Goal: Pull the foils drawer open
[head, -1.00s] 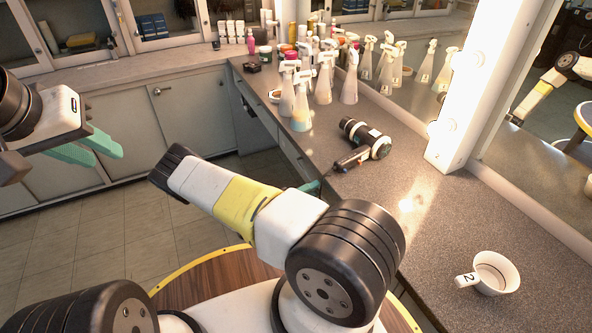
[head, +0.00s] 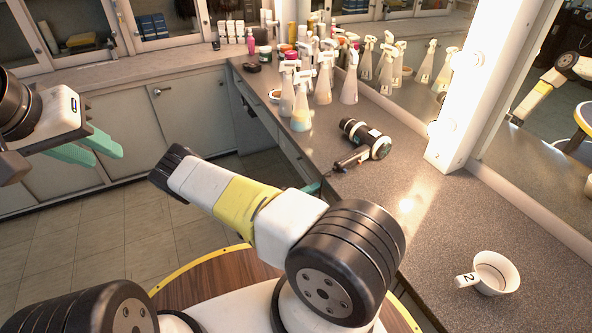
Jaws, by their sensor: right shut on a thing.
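The drawer fronts (head: 296,158) run along the front of the right-hand counter, below its edge. The foils drawer cannot be told apart by any label, and its handle is hidden. My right gripper (head: 313,187) shows only as a bit of teal finger at the counter front, beside the drawer fronts. My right arm hides the rest of it. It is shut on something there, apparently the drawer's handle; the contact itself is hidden. My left gripper (head: 107,157) is at the left, its teal fingers apart and empty, in the air before the back cabinets.
On the right counter (head: 430,225) lie a black and silver tool (head: 366,138) near the edge and a cup (head: 494,272) marked 2. Several spray bottles (head: 301,108) stand farther back. A lit mirror frame (head: 466,90) rises at right. The floor (head: 105,225) at left is clear.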

